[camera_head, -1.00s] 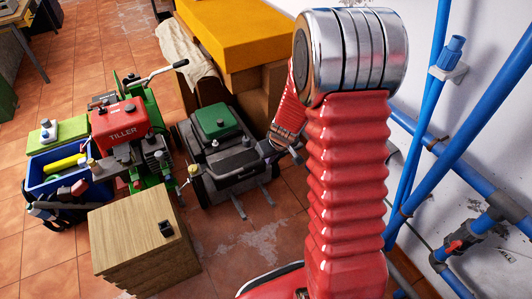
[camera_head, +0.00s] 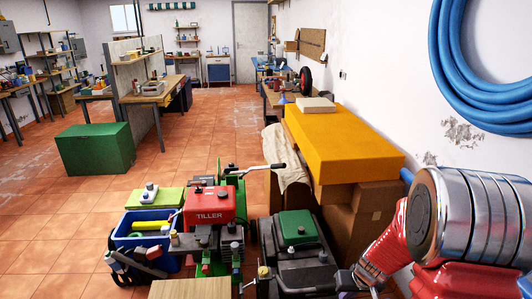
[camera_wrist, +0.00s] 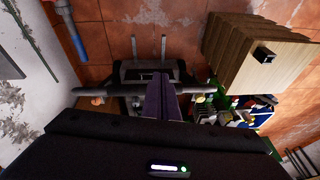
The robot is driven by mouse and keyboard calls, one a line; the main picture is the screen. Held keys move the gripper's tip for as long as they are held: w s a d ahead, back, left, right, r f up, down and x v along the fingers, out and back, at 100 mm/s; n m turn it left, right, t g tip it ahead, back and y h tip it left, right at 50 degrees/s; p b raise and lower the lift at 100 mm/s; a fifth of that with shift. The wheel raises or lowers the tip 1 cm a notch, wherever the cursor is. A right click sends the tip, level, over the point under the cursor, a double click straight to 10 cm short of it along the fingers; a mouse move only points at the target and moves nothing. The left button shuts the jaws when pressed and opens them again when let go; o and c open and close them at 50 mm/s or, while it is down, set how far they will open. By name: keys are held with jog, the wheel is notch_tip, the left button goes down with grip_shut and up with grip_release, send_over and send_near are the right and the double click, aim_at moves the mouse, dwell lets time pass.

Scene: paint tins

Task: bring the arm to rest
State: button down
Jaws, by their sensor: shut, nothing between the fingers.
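My arm (camera_head: 395,245), red with a banded silver joint, is at the lower right of the head view, cut by the frame edge. In the wrist view my gripper (camera_wrist: 161,82) shows as dark, purplish fingers together in the middle, with nothing between them. The dark wrist housing fills the lower part of that view. Beyond the fingers, the floor and machine parts show upside down. No paint tin can be made out with certainty.
A red tiller (camera_head: 210,206), a dark mower with a green cover (camera_head: 298,228) and a blue crate (camera_head: 130,230) stand close ahead. A yellow-covered stack (camera_head: 345,145) is near the right wall. A green chest (camera_head: 95,150) stands further left. Open tiled floor lies between.

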jog(key=s+a+r, duration=0.3)
jog(key=s+r, duration=0.4)
jog(key=r, duration=0.2)
jog(key=s+a+r+t, duration=0.1)
jog(key=s+a+r, duration=0.2)
jog(key=s+r, duration=0.5)
jog(key=s+a+r+t+h, duration=0.1)
jog(key=s+a+r, duration=0.3)
jog(key=s+r, duration=0.3)
notch_tip(320, 180, up, 5)
jog(key=shift+s+r, duration=0.1)
jog(key=shift+s, duration=0.15)
jog(key=shift+d, duration=0.15)
